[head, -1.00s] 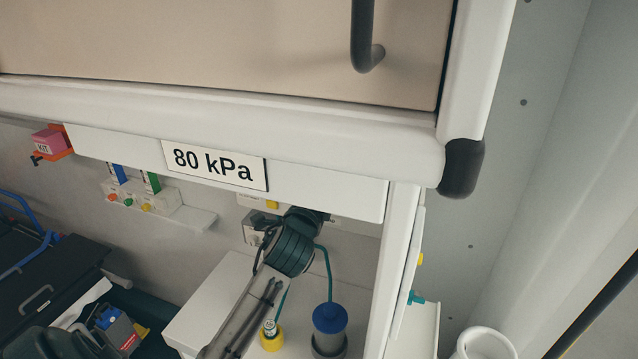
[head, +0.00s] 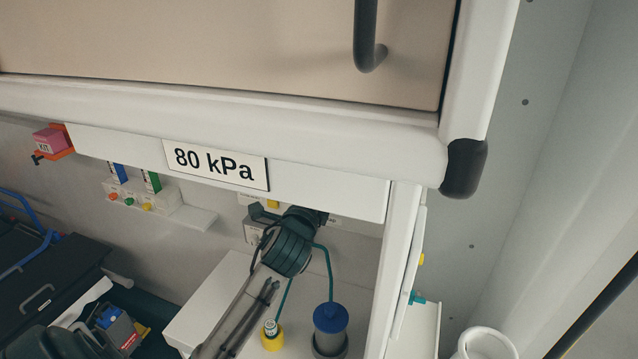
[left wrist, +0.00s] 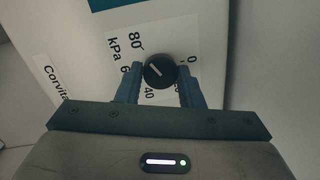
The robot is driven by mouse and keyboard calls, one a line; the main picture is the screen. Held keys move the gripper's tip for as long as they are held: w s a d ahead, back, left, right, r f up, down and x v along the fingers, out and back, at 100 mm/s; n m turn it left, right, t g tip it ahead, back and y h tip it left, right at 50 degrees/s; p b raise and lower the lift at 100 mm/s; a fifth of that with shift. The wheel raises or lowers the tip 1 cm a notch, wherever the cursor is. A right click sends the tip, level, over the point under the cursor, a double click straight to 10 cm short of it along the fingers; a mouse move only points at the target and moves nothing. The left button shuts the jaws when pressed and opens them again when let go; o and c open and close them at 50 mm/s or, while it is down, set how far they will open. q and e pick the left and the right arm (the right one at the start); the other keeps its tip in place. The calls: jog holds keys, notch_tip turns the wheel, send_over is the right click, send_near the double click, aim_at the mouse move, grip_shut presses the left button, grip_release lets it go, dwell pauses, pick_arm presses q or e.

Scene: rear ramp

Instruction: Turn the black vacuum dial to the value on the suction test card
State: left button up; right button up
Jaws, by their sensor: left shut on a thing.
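The suction test card (head: 214,165) on the white shelf edge reads "80 kPa" in the head view. In the left wrist view the black vacuum dial (left wrist: 160,71) sits between the fingers of my left gripper (left wrist: 160,78), which is shut on it. A short white pointer line on the dial points to the upper left, roughly between the 80 and 60 marks; its exact value is hard to read. The scale plate (left wrist: 135,45) shows 80, kPa, 40 and 0, with other figures partly covered. In the head view my left wrist hides the dial. My right gripper is not in view.
The beige cabinet front and its white rail (head: 330,130) hang above my left arm. Below stand a blue-topped canister (head: 330,320) with a teal tube and a yellow-based bottle (head: 271,335). A pink kit box (head: 50,140) hangs at the left.

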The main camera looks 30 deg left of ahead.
pick_arm(q)
jog(key=shift+r, duration=0.25)
jog(key=o, duration=0.8)
jog(key=shift+a, duration=0.1)
jog(key=shift+o, duration=0.8)
jog(key=shift+a+f, duration=0.15)
jog(key=b+v, duration=0.1)
jog(key=v, duration=1)
jog(key=shift+a, duration=0.15)
